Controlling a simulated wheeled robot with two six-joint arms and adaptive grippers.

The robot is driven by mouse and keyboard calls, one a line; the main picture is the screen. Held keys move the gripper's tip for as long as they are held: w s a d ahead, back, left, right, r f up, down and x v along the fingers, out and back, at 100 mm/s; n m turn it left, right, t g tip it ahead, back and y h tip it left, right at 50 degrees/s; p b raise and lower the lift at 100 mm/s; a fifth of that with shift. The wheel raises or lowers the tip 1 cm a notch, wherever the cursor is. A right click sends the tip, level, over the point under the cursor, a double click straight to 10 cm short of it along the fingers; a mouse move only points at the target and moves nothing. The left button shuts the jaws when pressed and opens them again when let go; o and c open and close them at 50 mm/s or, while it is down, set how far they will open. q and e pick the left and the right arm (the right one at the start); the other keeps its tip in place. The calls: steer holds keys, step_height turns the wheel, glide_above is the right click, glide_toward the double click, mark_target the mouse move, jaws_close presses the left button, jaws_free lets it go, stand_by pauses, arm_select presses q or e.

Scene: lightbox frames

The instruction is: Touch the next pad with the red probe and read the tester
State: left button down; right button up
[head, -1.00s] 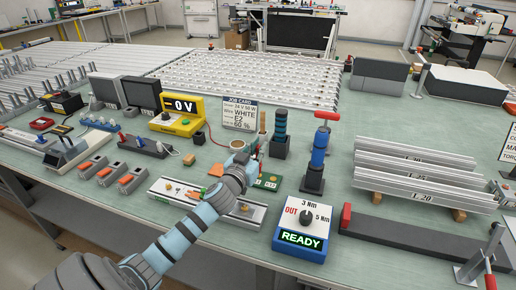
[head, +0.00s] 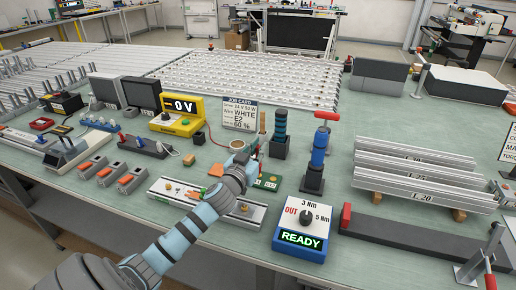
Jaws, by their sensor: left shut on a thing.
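The yellow tester (head: 184,116) stands left of centre with a dark display that appears to read 0 V. A green board (head: 268,182) with small pads lies on the bench, partly covered by my left gripper. My left gripper (head: 243,158) is shut at the board's left side, above or at its surface. The red probe is not clearly visible; a thin red lead runs from the tester towards the gripper, and the gripper hides what it holds. I cannot tell whether a tip touches a pad. My right gripper is not in view.
A job card (head: 240,113) stands behind the gripper. A dark blue-banded post (head: 280,133) and a blue-and-red tool (head: 319,150) stand to its right. A torque box (head: 302,232) showing READY is in front. A metal rail (head: 253,215) lies under my forearm.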

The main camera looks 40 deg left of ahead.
arm_select(q)
steer(key=shift+f, duration=0.15)
step_height(320, 180, up, 6)
steer(key=p, duration=0.5)
steer(key=shift+r+p, duration=0.2)
steer(key=shift+p, duration=0.15)
steer(key=shift+f, duration=0.15)
